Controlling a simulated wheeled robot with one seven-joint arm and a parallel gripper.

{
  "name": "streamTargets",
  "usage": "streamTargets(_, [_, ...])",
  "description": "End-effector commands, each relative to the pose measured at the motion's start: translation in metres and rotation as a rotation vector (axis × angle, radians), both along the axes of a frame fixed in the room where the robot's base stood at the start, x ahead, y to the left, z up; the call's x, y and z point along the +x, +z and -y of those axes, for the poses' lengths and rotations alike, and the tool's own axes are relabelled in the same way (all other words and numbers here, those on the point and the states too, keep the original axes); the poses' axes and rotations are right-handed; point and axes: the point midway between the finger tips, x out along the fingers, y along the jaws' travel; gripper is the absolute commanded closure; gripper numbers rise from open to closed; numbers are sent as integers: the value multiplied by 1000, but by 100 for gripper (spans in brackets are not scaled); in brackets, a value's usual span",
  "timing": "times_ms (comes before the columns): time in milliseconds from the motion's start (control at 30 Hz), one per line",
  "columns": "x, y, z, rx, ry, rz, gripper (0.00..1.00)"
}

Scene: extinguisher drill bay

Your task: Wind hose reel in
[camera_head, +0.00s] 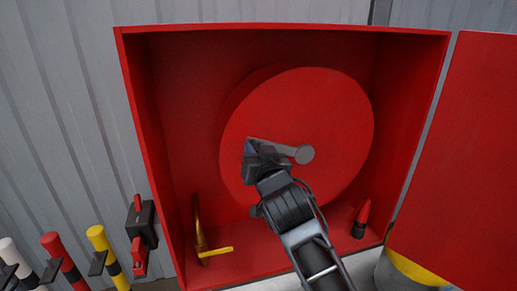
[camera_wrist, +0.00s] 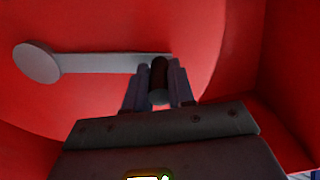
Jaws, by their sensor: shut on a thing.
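The red hose reel (camera_head: 335,115) is a large round disc inside an open red cabinet (camera_head: 280,38). A grey crank arm (camera_head: 284,149) runs from the hub (camera_head: 304,154) at the reel's middle out to the left. In the wrist view the crank arm (camera_wrist: 100,63) reaches from the round hub (camera_wrist: 37,63) at left to a dark handle (camera_wrist: 159,75). My gripper (camera_wrist: 158,92) is shut on this handle, with one finger on each side. In the head view my gripper (camera_head: 258,150) covers the handle. No hose shows on the disc's front.
The cabinet door (camera_head: 460,160) stands open at right. A brass pipe with a yellow lever (camera_head: 215,252) is at the cabinet's lower left, and a red and black nozzle (camera_head: 362,218) at lower right. Striped posts (camera_head: 105,250) and a black and red box (camera_head: 142,228) stand outside at left.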

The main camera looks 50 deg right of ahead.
Motion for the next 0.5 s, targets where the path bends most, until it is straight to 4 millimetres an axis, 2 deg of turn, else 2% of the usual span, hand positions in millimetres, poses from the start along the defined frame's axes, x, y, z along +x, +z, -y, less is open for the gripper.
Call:
streamTargets(33, [1,-11,-2,-27,1,-21,100])
streamTargets(500, [5,-80,-8,-386,2,-266,100])
